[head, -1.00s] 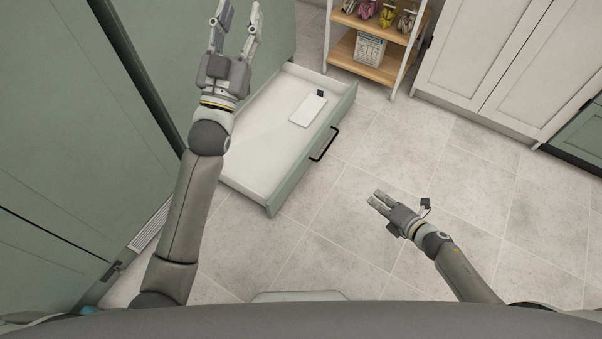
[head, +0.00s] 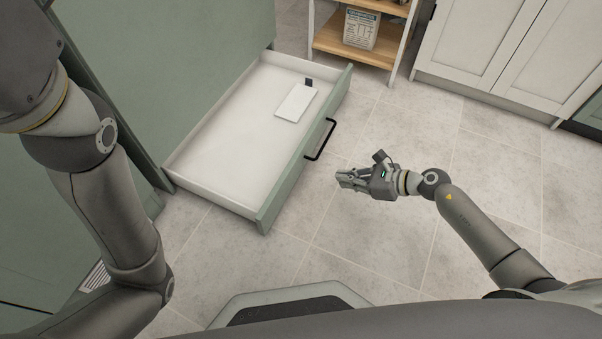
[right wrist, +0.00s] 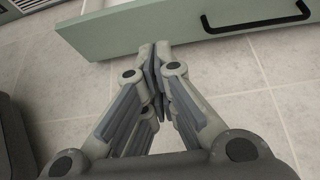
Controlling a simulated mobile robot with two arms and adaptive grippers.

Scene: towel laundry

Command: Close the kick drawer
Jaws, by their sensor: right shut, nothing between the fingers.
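The kick drawer (head: 262,200) stands pulled out of the green cabinet at floor level, with a white interior, a green front and a black bar handle (head: 320,139). A white flat item with a small dark piece lies inside it. My right gripper (head: 340,178) is shut and empty, just in front of the drawer front and below the handle in the picture. In the right wrist view the closed fingertips (right wrist: 156,50) are close to the green drawer front (right wrist: 150,30); I cannot tell if they touch. My left arm is at the left, its gripper out of view.
A wooden-shelved rack (head: 360,62) stands behind the drawer, holding a labelled box (head: 361,28). White cabinets (head: 490,50) are at the upper right. The tiled floor (head: 400,250) in front of the drawer is clear apart from my arm and base.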

